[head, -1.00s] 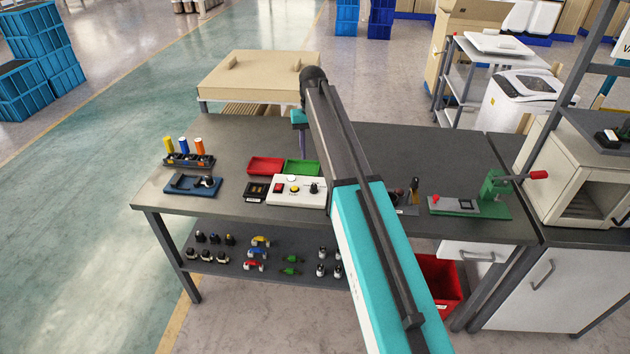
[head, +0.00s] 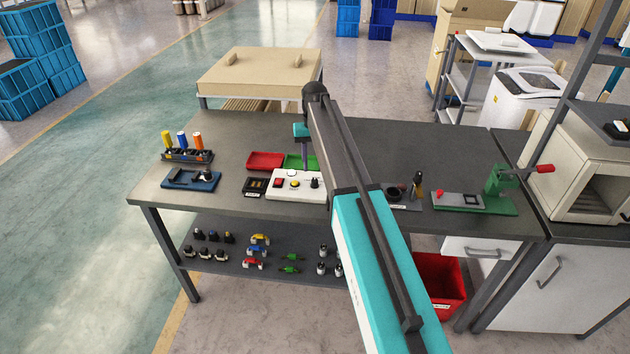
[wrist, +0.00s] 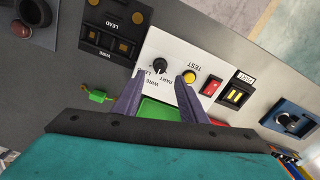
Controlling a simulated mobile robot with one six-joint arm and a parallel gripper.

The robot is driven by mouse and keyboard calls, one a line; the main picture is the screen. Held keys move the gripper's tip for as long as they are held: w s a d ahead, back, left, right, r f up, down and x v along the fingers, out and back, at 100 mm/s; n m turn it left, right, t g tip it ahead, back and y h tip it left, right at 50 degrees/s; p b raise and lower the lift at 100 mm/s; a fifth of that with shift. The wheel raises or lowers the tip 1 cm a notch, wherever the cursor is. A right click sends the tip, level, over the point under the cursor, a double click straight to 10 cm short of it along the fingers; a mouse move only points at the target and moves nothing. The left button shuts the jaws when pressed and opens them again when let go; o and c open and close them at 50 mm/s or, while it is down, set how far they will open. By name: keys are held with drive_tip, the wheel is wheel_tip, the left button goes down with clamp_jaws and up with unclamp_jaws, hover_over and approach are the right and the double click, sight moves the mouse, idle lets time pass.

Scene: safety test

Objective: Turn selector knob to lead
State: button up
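A white control panel (head: 283,194) lies on the grey bench and carries the black selector knob (head: 315,183) at its right end. In the wrist view the knob (wrist: 159,66) stands on the panel (wrist: 178,48), with small lettering beside it that is hard to read. Which label its pointer faces, I cannot tell. The panel also has a yellow button (wrist: 189,77) marked TEST and a red switch (wrist: 212,86). My gripper (wrist: 162,88) is open and empty, its two fingers apart above the panel's edge, with the knob ahead of the gap. It also shows in the head view (head: 306,166).
Red (head: 265,161) and green (head: 294,160) trays lie behind the panel. A black block (wrist: 112,32) marked LEAD and WIRE sits beside it. A blue fixture (head: 190,180) is left. A green press (head: 498,190) stands right.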

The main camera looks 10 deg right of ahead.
sight(315, 179)
drive_tip(key=shift+f+b, duration=1.45)
drive_tip(key=shift+f, duration=1.6)
clamp_jaws()
drive_tip(key=shift+m, duration=0.3)
drive_tip(key=m, duration=1.1)
drive_tip(key=shift+m, duration=0.3)
